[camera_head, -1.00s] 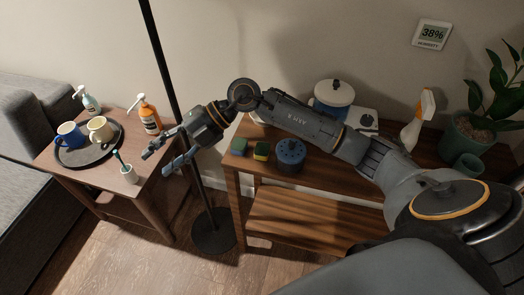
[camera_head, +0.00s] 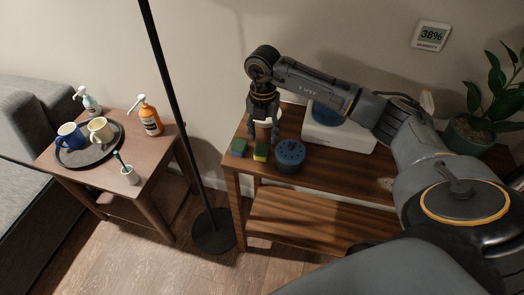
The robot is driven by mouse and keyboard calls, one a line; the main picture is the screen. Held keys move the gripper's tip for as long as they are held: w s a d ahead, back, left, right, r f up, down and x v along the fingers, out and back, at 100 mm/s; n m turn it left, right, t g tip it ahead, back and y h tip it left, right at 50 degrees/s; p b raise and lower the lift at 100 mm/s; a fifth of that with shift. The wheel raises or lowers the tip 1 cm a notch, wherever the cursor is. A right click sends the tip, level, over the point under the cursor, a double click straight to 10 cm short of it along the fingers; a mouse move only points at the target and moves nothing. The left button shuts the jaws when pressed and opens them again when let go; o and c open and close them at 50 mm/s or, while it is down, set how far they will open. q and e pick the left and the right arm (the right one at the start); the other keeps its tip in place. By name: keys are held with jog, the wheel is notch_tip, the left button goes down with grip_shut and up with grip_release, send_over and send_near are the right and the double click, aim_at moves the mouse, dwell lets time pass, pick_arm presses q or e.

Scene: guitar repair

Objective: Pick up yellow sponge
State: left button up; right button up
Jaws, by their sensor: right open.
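The yellow sponge (camera_head: 260,153) is a small block with a dark top layer, lying near the front left of the wooden shelf table. My right gripper (camera_head: 264,137) points down with its fingers apart and empty, just behind and above the sponge in the picture. Whether a finger touches the sponge is too small to tell. My left gripper is not in view.
A green sponge (camera_head: 239,147) lies left of the yellow one, and a blue round container (camera_head: 290,153) stands close on its right. A white box-shaped appliance (camera_head: 340,134) is farther right. A black lamp pole (camera_head: 176,100) rises left of the table (camera_head: 330,175).

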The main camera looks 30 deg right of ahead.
aim_at(262, 149)
jog(key=shift+s+a+f+p, duration=0.1)
jog(key=shift+f+p, duration=0.1)
jog(key=shift+f, duration=0.8)
jog(key=shift+w+a+f+p, duration=0.1)
jog(key=shift+f+p, duration=0.1)
jog(key=shift+f, duration=0.8)
jog(key=shift+s+a+f+p, duration=0.1)
jog(key=shift+f+p, duration=0.1)
jog(key=shift+f, duration=0.8)
jog(key=c, duration=0.3)
jog(key=shift+r, duration=0.2)
jog(key=shift+r, duration=0.2)
notch_tip(262, 149, up, 2)
jog(key=shift+d+r+b, duration=0.1)
jog(key=shift+b, duration=0.45)
jog(key=s+a+r, duration=0.3)
jog(key=s+a+r+b, duration=0.1)
jog(key=s+a+r, duration=0.2)
jog(key=a, duration=0.1)
jog(key=s+a+r, duration=0.2)
jog(key=a+r, duration=0.2)
jog(key=shift+s+b, duration=0.4)
